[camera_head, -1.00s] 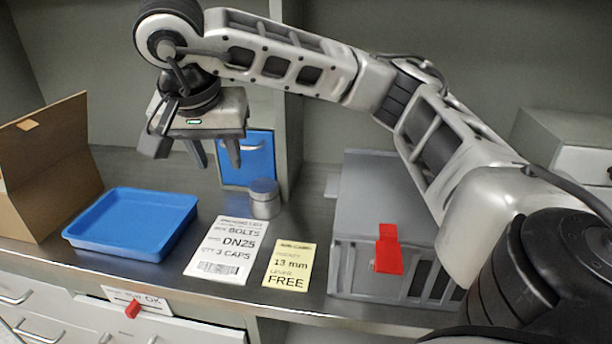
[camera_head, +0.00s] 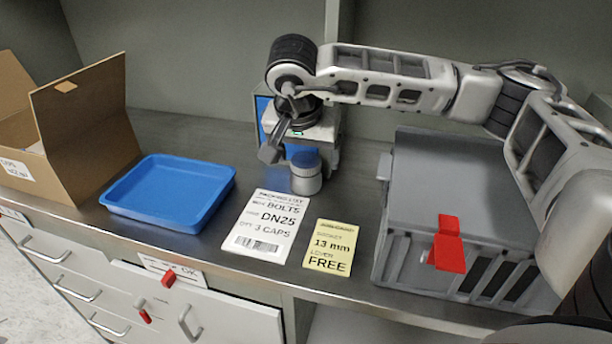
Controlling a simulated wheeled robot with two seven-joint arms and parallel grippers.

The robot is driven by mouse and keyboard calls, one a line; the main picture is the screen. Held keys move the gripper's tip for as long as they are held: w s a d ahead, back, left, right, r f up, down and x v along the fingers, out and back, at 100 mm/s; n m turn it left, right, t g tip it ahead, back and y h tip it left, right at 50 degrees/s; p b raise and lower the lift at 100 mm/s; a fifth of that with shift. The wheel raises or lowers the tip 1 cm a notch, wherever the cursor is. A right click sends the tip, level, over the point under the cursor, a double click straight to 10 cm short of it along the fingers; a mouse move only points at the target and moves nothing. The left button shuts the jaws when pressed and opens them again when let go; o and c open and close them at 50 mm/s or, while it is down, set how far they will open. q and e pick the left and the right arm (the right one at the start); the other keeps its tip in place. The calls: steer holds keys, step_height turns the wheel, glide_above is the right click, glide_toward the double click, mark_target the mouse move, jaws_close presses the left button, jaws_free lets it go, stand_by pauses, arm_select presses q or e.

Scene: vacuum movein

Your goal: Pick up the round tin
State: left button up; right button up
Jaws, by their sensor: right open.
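The round tin (camera_head: 306,182) is a small grey cylinder with a bluish top. It stands upright on the metal counter, behind the printed cards. My right gripper (camera_head: 311,157) points down just behind and above the tin, with the tin partly covering its fingers. One finger shows to the right of the tin. The jaws are open, and whether they touch the tin cannot be told. My left gripper is not in view.
A blue tray (camera_head: 170,190) and an open cardboard box (camera_head: 85,130) are left. A white packing card (camera_head: 268,225) and a yellow card (camera_head: 331,247) lie in front. A grey case (camera_head: 450,190) with a red latch (camera_head: 449,245) stands right. A blue-fronted unit (camera_head: 263,112) is behind.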

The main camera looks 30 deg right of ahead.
mark_target(306, 160)
steer(key=x, duration=0.5)
steer(key=shift+w+a, duration=0.15)
steer(key=shift+w, duration=0.1)
steer(key=c, duration=1.1)
steer(key=shift+c, duration=0.2)
steer(key=shift+r, duration=0.15)
